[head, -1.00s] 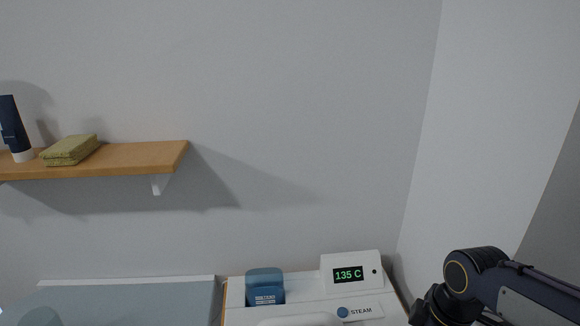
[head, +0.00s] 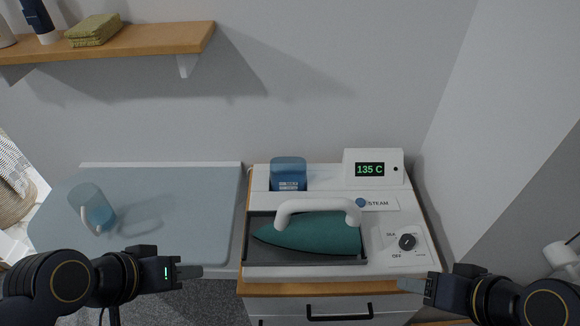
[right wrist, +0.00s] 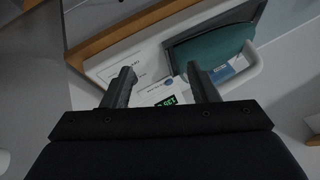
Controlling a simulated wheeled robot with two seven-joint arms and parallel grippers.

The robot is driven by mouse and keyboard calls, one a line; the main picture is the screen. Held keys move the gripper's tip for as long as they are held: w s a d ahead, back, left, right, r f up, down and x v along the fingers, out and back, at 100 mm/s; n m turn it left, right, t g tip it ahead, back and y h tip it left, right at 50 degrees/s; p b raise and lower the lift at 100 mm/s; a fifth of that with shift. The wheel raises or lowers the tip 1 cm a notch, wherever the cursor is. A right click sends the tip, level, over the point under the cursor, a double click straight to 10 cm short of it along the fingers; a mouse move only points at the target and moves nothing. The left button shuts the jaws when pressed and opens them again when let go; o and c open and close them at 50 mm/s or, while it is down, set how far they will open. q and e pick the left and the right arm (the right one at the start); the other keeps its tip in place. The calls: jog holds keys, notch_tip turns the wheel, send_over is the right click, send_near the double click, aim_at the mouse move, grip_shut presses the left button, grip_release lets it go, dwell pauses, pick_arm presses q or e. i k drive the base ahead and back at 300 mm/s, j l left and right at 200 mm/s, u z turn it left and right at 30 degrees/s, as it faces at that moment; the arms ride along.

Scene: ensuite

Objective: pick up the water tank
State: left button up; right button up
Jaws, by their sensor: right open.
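The water tank (head: 288,173) is a translucent blue box with a pale label on its front. It sits upright at the back left of the white steam station (head: 327,181), behind the iron. My left gripper (head: 195,272) is in front and to the left of the station, apart from the tank; its fingers show edge-on, so its opening is unclear. My right gripper (head: 408,285) is at the station's front right corner, well away from the tank. In the right wrist view its two fingers (right wrist: 160,68) are spread with nothing held between them.
A teal iron (head: 310,235) with a white handle rests in the station's tray, before the tank. A translucent blue jug (head: 93,208) stands on the grey ironing board (head: 170,215) at left. A wooden shelf (head: 150,45) with a folded green towel (head: 95,30) hangs above.

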aim_at(288, 173)
jog(key=j+u, duration=0.35)
jog(key=j, duration=1.75)
jog(key=i+l, duration=0.4)
